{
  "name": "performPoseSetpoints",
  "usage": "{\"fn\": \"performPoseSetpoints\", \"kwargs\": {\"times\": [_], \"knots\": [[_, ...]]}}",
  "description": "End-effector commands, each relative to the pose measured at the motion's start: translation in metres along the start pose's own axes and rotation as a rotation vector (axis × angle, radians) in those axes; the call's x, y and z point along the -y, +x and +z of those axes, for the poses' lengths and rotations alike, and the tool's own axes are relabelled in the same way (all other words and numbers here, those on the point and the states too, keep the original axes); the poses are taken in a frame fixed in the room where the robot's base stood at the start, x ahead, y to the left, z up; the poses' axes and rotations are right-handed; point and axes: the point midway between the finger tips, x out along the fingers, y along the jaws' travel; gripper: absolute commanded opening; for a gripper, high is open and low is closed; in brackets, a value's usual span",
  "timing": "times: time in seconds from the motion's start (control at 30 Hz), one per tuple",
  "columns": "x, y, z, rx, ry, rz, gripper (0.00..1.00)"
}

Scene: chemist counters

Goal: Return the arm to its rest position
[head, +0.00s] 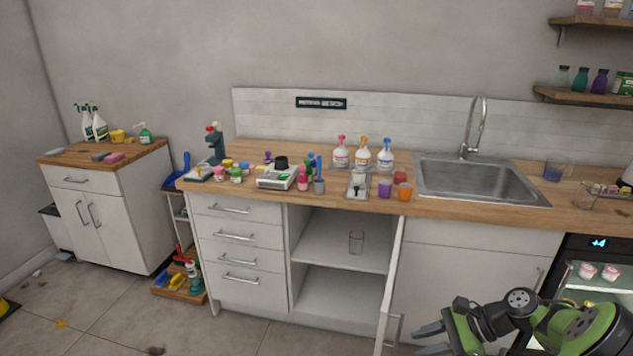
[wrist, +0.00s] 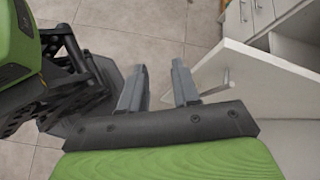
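My green and black arm is folded low at the bottom right of the head view, in front of the counter. My gripper (head: 430,340) points left there, close to the open cabinet door (head: 392,285). In the wrist view my gripper (wrist: 160,82) shows two grey fingers spread apart with only floor between them. It is open and empty. The cabinet door (wrist: 255,70) stands to the right of the fingers in the wrist view; whether they touch it I cannot tell.
The wooden counter (head: 450,205) holds bottles, cups, a scale (head: 277,178) and a sink (head: 478,180). An oven-like appliance (head: 600,262) is behind my arm. The tiled floor (head: 110,310) at left is mostly free.

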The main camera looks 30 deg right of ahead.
Motion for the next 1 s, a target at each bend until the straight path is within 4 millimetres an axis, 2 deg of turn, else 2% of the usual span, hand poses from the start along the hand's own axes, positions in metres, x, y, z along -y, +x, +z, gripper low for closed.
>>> {"fn": "performPoseSetpoints", "kwargs": {"times": [0.03, 0.13, 0.23, 0.4, 0.5, 0.6, 0.7, 0.83, 1.0], "knots": [[0.011, 0.008, 0.04, -0.067, -0.118, 0.1, 0.31], [0.016, 0.024, 0.104, -0.197, -0.362, 0.268, 0.31], [0.009, 0.033, 0.166, -0.312, -0.623, 0.403, 0.31], [-0.026, 0.028, 0.263, -0.472, -1.09, 0.552, 0.31], [-0.056, 0.015, 0.306, -0.54, -1.366, 0.59, 0.31], [-0.088, -0.002, 0.335, -0.579, -1.626, 0.593, 0.31], [-0.111, -0.017, 0.346, -0.596, -1.818, 0.574, 0.31], [-0.124, -0.025, 0.347, -0.598, -1.937, 0.558, 0.31], [-0.125, -0.024, 0.346, -0.598, -1.95, 0.559, 0.31]]}}
